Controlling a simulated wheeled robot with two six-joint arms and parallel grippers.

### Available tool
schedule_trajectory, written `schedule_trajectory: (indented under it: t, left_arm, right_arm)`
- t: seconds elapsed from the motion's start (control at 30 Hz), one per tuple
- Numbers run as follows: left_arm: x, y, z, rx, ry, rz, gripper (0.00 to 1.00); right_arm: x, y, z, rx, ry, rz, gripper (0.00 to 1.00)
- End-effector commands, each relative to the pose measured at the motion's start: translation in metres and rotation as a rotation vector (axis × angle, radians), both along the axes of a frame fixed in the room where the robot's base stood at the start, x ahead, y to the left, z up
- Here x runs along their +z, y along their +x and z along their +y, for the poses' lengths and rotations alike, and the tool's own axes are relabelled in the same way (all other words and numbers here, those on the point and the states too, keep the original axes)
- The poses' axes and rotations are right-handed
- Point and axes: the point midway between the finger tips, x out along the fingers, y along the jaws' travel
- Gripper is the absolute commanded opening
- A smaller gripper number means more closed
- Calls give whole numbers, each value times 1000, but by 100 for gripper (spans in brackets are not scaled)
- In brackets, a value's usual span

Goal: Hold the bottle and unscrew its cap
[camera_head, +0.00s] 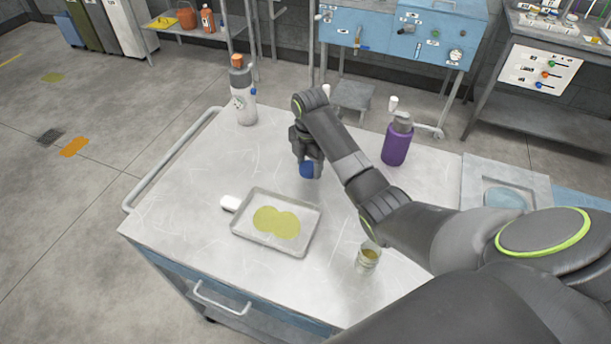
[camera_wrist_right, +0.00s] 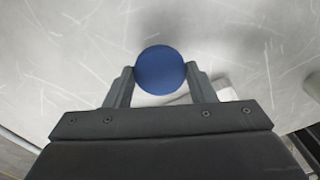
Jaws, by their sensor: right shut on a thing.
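My right gripper (camera_head: 306,160) is over the middle of the cart top. Its two fingers are shut on a round blue thing (camera_wrist_right: 160,70), which shows as a blue end (camera_head: 307,170) under the gripper; I cannot tell if it is a cap or part of a bottle. A white and grey bottle (camera_head: 243,98) with an orange top stands upright at the back left. A purple bottle (camera_head: 395,148) with a grey top stands upright at the back right. Both bottles are apart from my gripper. My left gripper is not in view.
A shallow metal tray (camera_head: 247,240) with yellow-green liquid lies at the front middle, with a white piece (camera_head: 230,203) by its left corner. A small cup (camera_head: 368,255) stands right of it. A grey panel with a round blue patch (camera_head: 505,197) is at right. The cart's left side is clear.

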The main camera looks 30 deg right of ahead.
Motion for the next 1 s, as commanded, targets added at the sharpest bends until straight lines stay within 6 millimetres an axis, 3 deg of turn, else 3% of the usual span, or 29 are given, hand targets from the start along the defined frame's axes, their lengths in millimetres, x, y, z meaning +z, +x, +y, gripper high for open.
schedule_trajectory:
  t: [0.4,0.8,0.83,1.0]
  left_arm:
    - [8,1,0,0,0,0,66]
    - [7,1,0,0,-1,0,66]
    - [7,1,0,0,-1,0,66]
    - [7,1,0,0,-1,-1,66]
  right_arm:
    - [-45,0,0,1,0,0,23]
    - [-51,0,0,0,-1,0,23]
    - [-50,0,0,1,-1,-1,54]
    - [-50,0,0,1,-1,-1,72]
